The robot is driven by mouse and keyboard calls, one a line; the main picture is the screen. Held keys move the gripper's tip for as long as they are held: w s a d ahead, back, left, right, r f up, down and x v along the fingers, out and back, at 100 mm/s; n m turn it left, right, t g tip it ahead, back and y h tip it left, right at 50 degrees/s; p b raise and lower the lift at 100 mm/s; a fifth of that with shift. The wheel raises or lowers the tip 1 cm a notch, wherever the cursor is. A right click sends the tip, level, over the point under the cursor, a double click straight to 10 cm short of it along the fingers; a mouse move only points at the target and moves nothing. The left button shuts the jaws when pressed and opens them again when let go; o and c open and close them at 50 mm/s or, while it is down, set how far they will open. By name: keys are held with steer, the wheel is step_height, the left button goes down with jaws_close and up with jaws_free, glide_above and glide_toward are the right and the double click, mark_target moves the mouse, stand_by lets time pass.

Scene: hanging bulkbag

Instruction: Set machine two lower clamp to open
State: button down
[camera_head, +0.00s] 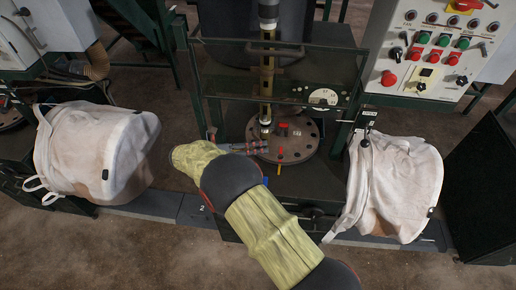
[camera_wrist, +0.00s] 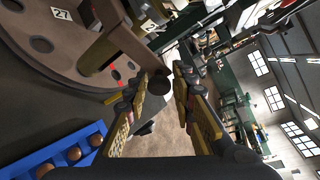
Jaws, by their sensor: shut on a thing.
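Machine two, marked with a "2" (camera_head: 202,208) on its base, stands in the middle of the head view with a round bolted plate (camera_head: 305,140). A red-topped part (camera_head: 283,129) and an orange handle (camera_head: 280,154) show on the plate. My gripper (camera_head: 262,148) is at the plate's left side. In the wrist view my gripper (camera_wrist: 157,92) has its fingers on either side of a dark round knob (camera_wrist: 158,85) and is shut on it. I cannot tell from these views whether the knob belongs to the lower clamp, or how that clamp is set.
A control panel (camera_head: 435,48) is at upper right. A vertical pole (camera_head: 266,85) rises above the plate. A blue tray (camera_wrist: 75,153) with round brown pieces is close in the wrist view.

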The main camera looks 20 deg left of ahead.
steer(key=c, duration=1.6)
jaws_free()
steer(key=shift+w+f, duration=0.1)
steer(key=shift+a, duration=0.1)
steer(key=v, duration=1.2)
steer(key=shift+f, duration=0.1)
steer(key=shift+c, duration=0.3)
